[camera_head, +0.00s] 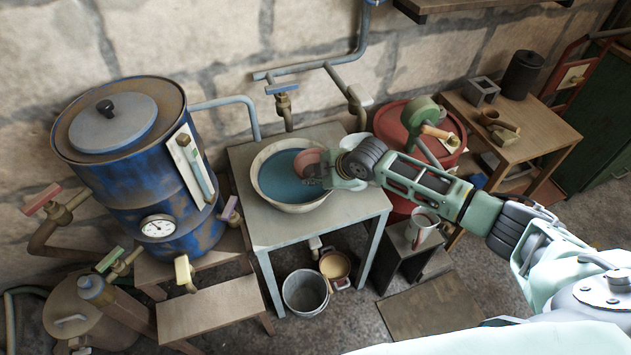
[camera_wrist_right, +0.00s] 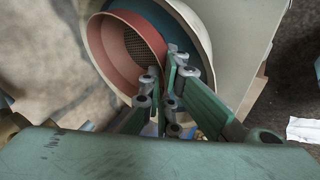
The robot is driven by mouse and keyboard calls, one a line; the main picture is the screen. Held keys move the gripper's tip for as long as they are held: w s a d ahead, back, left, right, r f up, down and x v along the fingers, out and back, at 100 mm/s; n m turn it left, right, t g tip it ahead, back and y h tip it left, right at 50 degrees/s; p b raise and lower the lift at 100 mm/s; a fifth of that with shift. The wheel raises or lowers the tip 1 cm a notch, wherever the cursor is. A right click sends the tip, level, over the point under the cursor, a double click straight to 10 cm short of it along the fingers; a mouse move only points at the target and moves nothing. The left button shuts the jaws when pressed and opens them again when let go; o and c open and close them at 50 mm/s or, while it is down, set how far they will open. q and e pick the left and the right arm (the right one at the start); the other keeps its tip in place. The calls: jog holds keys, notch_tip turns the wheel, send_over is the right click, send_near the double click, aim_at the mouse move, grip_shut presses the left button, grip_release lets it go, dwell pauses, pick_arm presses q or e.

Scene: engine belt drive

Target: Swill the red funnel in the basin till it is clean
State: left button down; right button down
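The red funnel (camera_head: 307,161) is at the right side of the basin, over the blue water (camera_head: 281,178). In the right wrist view the funnel (camera_wrist_right: 116,47) shows its wide mouth and a dark mesh inside. The pale basin (camera_head: 262,195) stands on a grey metal table; its rim (camera_wrist_right: 215,35) also shows in the right wrist view. My right gripper (camera_head: 326,176) reaches over the basin's right rim. In the wrist view its fingers (camera_wrist_right: 168,80) are closed together at the funnel's edge, gripping its wall. How deep the funnel sits in the water is unclear. My left gripper is not in view.
A tap (camera_head: 284,104) hangs on the wall behind the basin. A blue drum (camera_head: 150,200) with a gauge stands left, a red drum (camera_head: 395,125) right behind my arm. A metal bucket (camera_head: 306,292) is under the table. A cup (camera_head: 421,230) sits on a low stool.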

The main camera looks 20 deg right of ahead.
jog(key=shift+s+a+p, duration=1.45)
jog(key=shift+a+p, duration=0.2)
jog(key=shift+w+d, duration=0.1)
notch_tip(320, 180, up, 10)
jog(key=w+d+p, duration=0.1)
jog(key=p, duration=0.7)
jog(key=shift+w+d, duration=0.15)
jog(key=shift+d, duration=0.1)
dwell(0.4)
